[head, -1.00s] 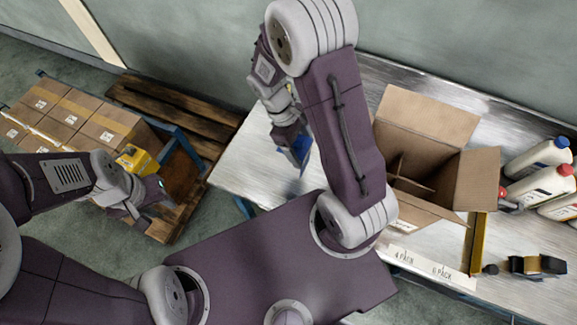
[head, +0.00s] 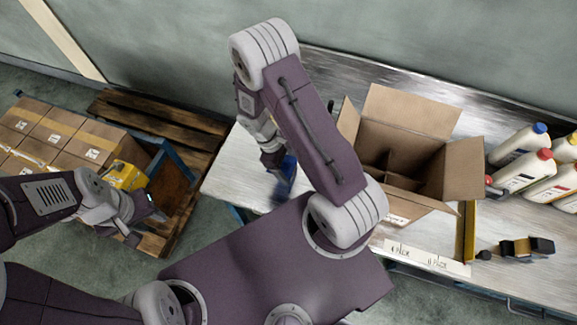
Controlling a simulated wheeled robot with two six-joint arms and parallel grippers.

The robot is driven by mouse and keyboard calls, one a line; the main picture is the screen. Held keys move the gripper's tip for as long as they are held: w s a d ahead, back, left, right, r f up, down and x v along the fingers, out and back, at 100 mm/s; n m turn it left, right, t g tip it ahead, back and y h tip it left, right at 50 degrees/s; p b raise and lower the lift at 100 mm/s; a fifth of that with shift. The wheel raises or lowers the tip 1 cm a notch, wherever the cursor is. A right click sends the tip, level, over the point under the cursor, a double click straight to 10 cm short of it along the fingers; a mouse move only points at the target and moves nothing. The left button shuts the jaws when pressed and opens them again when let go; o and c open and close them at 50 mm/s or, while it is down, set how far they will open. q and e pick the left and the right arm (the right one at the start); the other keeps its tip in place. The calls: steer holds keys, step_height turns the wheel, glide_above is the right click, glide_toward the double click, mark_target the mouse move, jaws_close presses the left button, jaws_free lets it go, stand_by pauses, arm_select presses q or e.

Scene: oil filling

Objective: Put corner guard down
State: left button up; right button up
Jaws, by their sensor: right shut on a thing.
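My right gripper (head: 272,157) is shut on a small blue piece (head: 285,180), which I take to be the corner guard. It hangs at the left part of the steel table (head: 235,172); whether it touches the top I cannot tell. My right forearm hides part of the table behind it. My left gripper (head: 128,212) is at the left, beside the stacked cartons and a yellow item (head: 124,175). Its fingers are too small and dark to tell whether they are open, and I cannot tell if it touches the yellow item.
An open carton with dividers (head: 405,110) stands on the table, right of my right arm. Several white bottles (head: 525,170) and a tape dispenser (head: 525,247) are at the right. Closed cartons (head: 50,125) and a wooden pallet (head: 150,110) are left. The table's left end is clear.

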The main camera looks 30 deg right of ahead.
steer(key=shift+f, duration=0.15)
steer(key=o, duration=1.4)
